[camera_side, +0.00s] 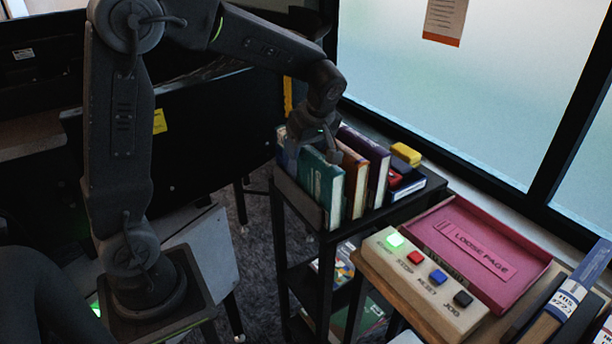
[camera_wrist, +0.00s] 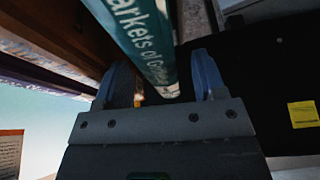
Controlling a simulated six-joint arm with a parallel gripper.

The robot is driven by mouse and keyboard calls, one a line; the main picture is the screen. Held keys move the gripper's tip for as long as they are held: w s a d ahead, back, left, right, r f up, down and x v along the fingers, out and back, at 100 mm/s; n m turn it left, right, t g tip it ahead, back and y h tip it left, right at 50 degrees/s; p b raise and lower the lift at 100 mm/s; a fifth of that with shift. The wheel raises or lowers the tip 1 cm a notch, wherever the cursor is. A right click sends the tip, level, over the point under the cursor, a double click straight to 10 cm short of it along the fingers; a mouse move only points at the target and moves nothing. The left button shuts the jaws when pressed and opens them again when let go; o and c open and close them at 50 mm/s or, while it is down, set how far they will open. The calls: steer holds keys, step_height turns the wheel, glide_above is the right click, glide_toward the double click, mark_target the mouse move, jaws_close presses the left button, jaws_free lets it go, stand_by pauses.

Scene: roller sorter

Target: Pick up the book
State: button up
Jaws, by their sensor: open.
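Several books stand upright on a small black cart. The teal book (camera_side: 322,187) is at the front left, with a brown book (camera_side: 353,180) and a purple book (camera_side: 366,155) to its right. My gripper (camera_side: 318,150) is over the top of the teal book in the side view. In the wrist view my gripper (camera_wrist: 166,84) is open, with the spine of the teal book (camera_wrist: 140,38) between its two blue-grey fingers. I cannot tell whether either finger touches the book. The task does not say which book is meant.
A yellow block (camera_side: 406,154) and dark red and blue items lie right of the books. A pink "LOOSE PAGE" tray (camera_side: 441,212) and a button box (camera_side: 432,287) stand at the right. A dark panel (camera_side: 215,150) is behind my arm, the window beyond.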

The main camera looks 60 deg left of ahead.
steer(key=shift+a+f, duration=0.15)
steer(key=shift+f, duration=0.3)
jaws_close()
stand_by(0.3)
steer(key=shift+r, duration=0.15)
